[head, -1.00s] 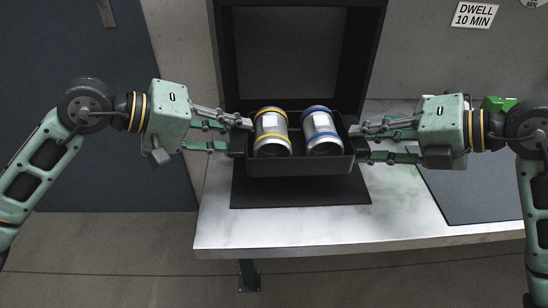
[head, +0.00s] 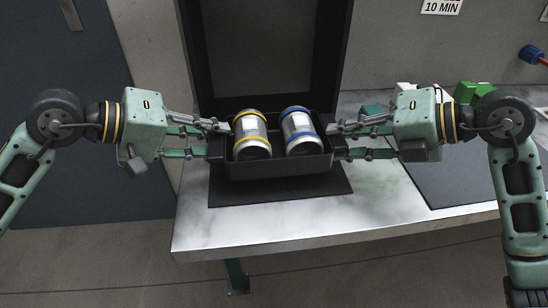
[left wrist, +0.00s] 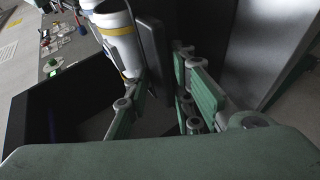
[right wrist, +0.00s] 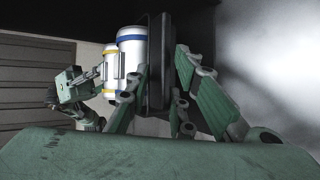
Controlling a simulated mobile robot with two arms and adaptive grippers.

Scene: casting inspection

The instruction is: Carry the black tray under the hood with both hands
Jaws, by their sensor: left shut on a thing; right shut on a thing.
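The black tray (head: 280,167) is held between my two grippers in front of the black hood (head: 191,60), above a dark mat. It looks roughly level. Two silver canisters stand in it, one with yellow bands (head: 250,135) on the left and one with blue bands (head: 299,133) on the right. My left gripper (head: 222,139) is shut on the tray's left end, and my right gripper (head: 334,140) is shut on its right end. The tray wall shows between the fingers in the left wrist view (left wrist: 153,50) and the right wrist view (right wrist: 158,62). The tray's underside is hidden.
The dark mat (head: 228,196) lies on the pale bench (head: 215,238) below the tray. A grey mat (head: 440,175) lies to the right. Green and white items (head: 467,91) stand behind my right arm. A sign (head: 441,6) hangs on the back wall.

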